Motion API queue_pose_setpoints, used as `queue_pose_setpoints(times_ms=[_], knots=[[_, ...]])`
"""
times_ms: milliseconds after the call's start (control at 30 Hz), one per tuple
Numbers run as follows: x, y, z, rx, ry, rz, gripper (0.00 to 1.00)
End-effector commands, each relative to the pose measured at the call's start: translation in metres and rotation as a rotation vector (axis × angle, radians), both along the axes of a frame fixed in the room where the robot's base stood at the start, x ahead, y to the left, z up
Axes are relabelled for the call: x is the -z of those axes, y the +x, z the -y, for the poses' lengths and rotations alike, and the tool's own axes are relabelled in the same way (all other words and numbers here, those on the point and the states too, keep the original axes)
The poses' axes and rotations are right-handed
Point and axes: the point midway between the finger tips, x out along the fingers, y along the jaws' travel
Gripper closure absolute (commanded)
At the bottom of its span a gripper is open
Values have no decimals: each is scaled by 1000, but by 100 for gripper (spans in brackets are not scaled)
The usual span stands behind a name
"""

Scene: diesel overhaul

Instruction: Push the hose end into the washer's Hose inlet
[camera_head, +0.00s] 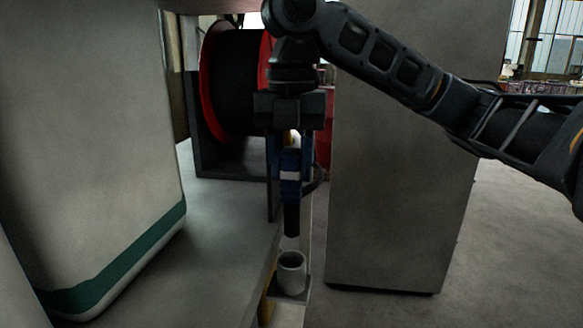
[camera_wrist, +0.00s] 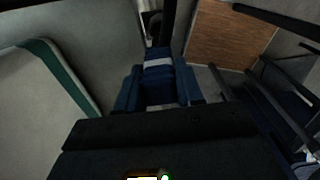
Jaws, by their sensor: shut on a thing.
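My gripper (camera_head: 290,168) points down and is shut on the hose end (camera_head: 291,218). The hose end has a blue body with a white band and a black tip that points down, near upright. In the head view the tip is above a short grey open-topped socket (camera_head: 292,274), which looks like the Hose inlet, with a visible gap between them. In the wrist view the blue hose end (camera_wrist: 159,80) with its white band sits between the fingers. I cannot clearly make out the socket in that view.
A pale cabinet with a green stripe (camera_head: 95,150) stands at left, also in the wrist view (camera_wrist: 40,110). A black drum with red flanges (camera_head: 235,85) is behind. A tall grey panel (camera_head: 400,215) stands close at right. Open floor (camera_head: 505,260) lies beyond it.

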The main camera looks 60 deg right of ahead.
Motion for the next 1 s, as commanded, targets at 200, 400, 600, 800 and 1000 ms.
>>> queue_pose_setpoints(times_ms=[200, 400, 600, 800, 1000], knots=[[-15, 0, 0, 0, 0, 1, 100], [-25, 0, 0, 0, -1, 1, 100], [-36, 0, 0, 0, -1, 1, 100], [-46, 0, 0, 0, -1, 1, 100], [-56, 0, 0, 0, -1, 1, 100]])
